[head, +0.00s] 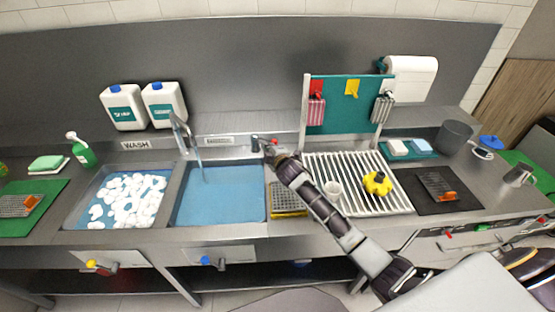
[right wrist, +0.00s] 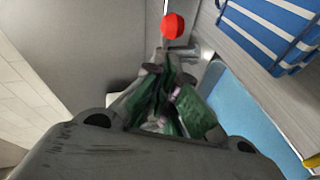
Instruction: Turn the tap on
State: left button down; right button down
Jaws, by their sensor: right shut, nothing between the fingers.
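The tap's metal spout (head: 182,132) stands behind the two sinks, and a thin pale streak like water hangs below it over the right sink. A red ball knob (right wrist: 172,26) on a metal fitting (right wrist: 180,55) shows in the right wrist view, just beyond my fingertips. In the head view a small red spot (head: 274,141) shows at my gripper, beside a dark fitting (head: 255,142). My right gripper (head: 270,149) is shut and empty at the right sink's back right corner; it also shows in the right wrist view (right wrist: 166,80). Whether it touches the knob is unclear. My left gripper is out of view.
The right sink (head: 225,200) holds blue water; the left sink (head: 72,212) holds white foam. A drying rack (head: 395,195) with a white cup (head: 332,190) and yellow item (head: 377,184) lies under my right arm. A green board (head: 335,120) stands behind it.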

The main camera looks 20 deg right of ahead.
jog(key=b+v, duration=0.1)
jog(key=v, duration=0.9)
jog(key=shift+s+d, duration=0.2)
dwell(0.5)
jog(key=shift+r, duration=0.1)
dwell(0.5)
